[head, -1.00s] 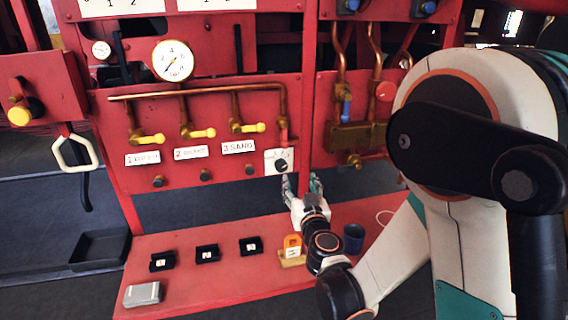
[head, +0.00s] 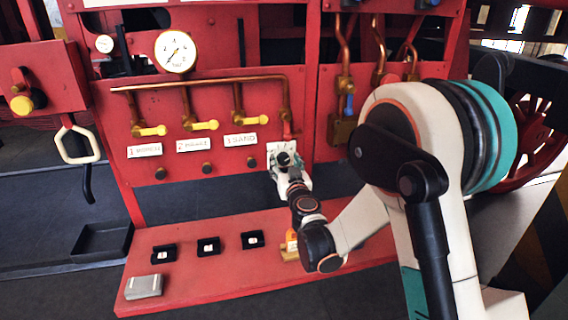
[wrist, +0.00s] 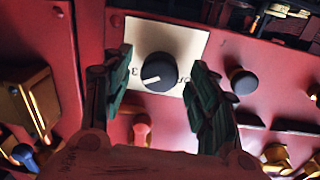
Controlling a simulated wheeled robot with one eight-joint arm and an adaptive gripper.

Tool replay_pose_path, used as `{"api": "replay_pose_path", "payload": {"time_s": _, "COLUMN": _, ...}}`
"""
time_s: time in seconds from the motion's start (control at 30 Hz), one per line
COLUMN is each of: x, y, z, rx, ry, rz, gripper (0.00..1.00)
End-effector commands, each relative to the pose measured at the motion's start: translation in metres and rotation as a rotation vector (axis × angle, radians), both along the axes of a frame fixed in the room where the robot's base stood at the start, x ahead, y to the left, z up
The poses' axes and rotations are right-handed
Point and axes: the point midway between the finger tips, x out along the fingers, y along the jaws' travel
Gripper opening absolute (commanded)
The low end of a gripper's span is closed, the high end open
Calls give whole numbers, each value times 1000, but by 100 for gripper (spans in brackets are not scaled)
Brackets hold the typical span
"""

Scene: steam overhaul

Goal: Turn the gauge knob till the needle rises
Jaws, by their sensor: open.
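The black gauge knob (wrist: 158,72) sits on a white plate (wrist: 186,42) on the red panel in the wrist view, its white mark pointing left and slightly down. My gripper (wrist: 158,84) is open, with one green-padded finger on each side of the knob. Gaps show between both fingers and the knob. In the head view my gripper (head: 287,165) is at the plate and partly covers it. The round white gauge (head: 175,51) is at the upper left, its needle pointing to the lower left.
Copper pipes (head: 210,84) and several yellow-handled valves (head: 201,125) are left of my gripper. A red shelf (head: 190,284) below holds small black boxes (head: 208,246) and a grey box (head: 144,287). In the wrist view a dark round knob (wrist: 243,80) is close to the right finger.

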Motion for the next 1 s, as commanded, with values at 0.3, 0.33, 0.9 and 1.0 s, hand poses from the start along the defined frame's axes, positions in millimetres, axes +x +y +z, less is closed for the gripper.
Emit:
{"api": "replay_pose_path", "payload": {"time_s": 0.3, "x": 19, "y": 5, "z": 0, "rx": 0, "ry": 0, "rz": 0, "gripper": 54}}
{"api": "replay_pose_path", "payload": {"time_s": 0.33, "x": 20, "y": 5, "z": 0, "rx": 0, "ry": 0, "rz": 0, "gripper": 54}}
{"api": "replay_pose_path", "payload": {"time_s": 0.9, "x": 19, "y": 5, "z": 0, "rx": -2, "ry": 0, "rz": 0, "gripper": 9}}
{"api": "replay_pose_path", "payload": {"time_s": 1.0, "x": 19, "y": 5, "z": 0, "rx": -11, "ry": -3, "rz": 0, "gripper": 9}}
